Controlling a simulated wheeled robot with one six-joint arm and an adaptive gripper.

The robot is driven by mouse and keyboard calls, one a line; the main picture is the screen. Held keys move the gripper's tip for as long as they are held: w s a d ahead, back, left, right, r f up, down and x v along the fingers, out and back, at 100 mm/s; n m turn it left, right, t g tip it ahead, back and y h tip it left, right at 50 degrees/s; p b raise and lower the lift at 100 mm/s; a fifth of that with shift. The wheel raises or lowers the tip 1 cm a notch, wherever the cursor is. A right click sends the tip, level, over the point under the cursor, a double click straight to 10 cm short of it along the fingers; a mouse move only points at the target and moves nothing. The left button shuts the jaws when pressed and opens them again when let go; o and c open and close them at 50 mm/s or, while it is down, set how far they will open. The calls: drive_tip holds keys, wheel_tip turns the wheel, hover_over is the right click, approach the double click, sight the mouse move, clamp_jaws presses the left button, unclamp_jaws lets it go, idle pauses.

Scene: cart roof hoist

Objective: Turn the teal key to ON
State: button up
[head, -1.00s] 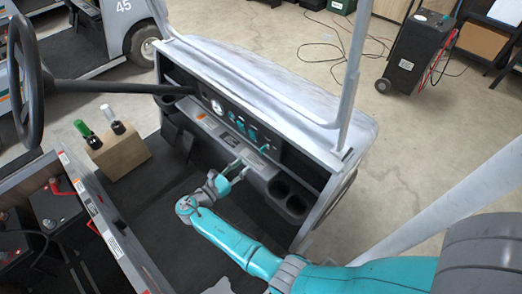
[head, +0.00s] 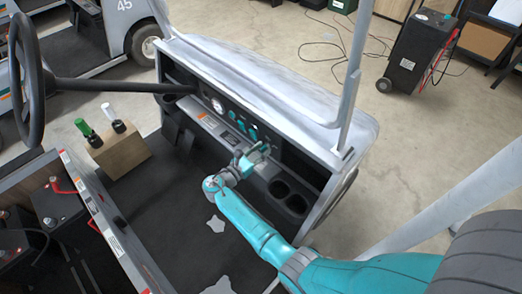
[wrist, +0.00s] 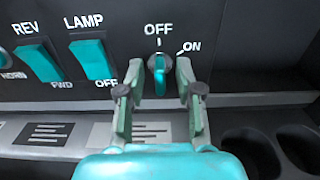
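The teal key (wrist: 160,76) sits upright in its round switch on the black dash panel, in line with the OFF mark; ON is printed to its upper right. My gripper (wrist: 160,72) has one finger on each side of the key, with a gap showing on both sides, so it is open and not closed on it. In the head view my gripper (head: 261,149) is at the right part of the dash and hides the key.
Left of the key are the teal LAMP switch (wrist: 93,60) and REV/FWD switch (wrist: 39,63). A ledge (wrist: 240,100) runs below the panel, with cup holders (head: 289,196) at lower right. The roof post (head: 353,80) rises behind.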

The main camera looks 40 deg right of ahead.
clamp_jaws()
drive_tip(key=m, duration=0.5)
drive_tip(key=shift+s+m, duration=0.1)
drive_tip(key=shift+m, duration=0.3)
drive_tip(key=m, duration=0.6)
drive_tip(key=shift+f, duration=0.1)
idle(0.4)
unclamp_jaws()
